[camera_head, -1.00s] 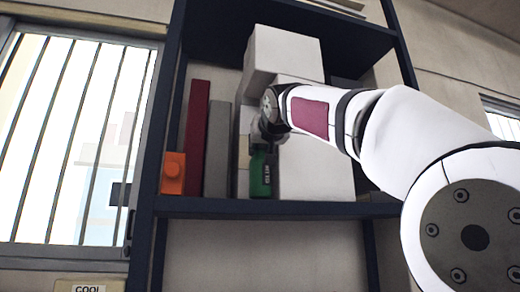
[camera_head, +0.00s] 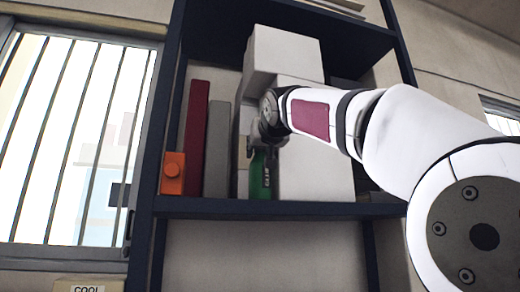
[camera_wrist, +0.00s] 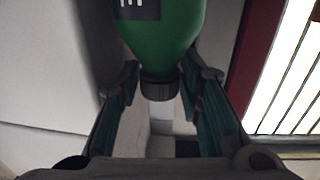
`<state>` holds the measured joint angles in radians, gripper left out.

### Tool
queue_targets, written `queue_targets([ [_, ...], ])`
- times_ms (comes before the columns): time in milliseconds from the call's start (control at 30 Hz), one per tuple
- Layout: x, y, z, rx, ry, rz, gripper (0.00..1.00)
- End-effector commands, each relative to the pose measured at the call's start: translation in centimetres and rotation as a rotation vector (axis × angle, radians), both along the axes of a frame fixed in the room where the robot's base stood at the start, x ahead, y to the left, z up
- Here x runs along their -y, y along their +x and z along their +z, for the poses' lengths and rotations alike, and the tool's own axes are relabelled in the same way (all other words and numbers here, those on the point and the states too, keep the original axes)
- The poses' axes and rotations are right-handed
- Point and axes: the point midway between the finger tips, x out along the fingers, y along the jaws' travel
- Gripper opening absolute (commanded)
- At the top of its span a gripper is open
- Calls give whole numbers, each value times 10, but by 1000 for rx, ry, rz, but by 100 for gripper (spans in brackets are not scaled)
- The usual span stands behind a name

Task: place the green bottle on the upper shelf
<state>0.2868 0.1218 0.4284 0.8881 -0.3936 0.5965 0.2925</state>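The green bottle (camera_head: 260,178) is at the shelf (camera_head: 225,209) of the dark blue rack, in front of the pale boxes. Its base appears at the board's front edge; I cannot tell if it rests on it. My gripper (camera_head: 262,142) is at the bottle's upper end. In the wrist view, which is upside down, the bottle (camera_wrist: 165,40) hangs from the top with its dark cap (camera_wrist: 157,90) between my fingers (camera_wrist: 160,72). The fingertips appear to touch both sides of its shoulder. The head view hides most of the fingers.
A red upright block (camera_head: 195,135), a grey one (camera_head: 217,150) and an orange brick (camera_head: 173,172) stand left of the bottle. White boxes (camera_head: 312,165) fill the space right and behind, stacked high. The rack's left post (camera_head: 160,130) is beside a barred window (camera_head: 75,130).

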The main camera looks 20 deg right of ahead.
Motion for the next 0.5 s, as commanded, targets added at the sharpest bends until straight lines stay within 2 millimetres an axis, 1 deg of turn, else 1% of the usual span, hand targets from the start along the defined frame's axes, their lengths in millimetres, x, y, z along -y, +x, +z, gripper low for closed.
queue_targets([
  [33,0,-1,3,0,1,1,33],
  [167,-1,-15,3,3,-2,-1,33],
  [267,-2,-30,2,3,-2,-3,33],
  [500,-6,-71,2,3,-1,-2,33],
])
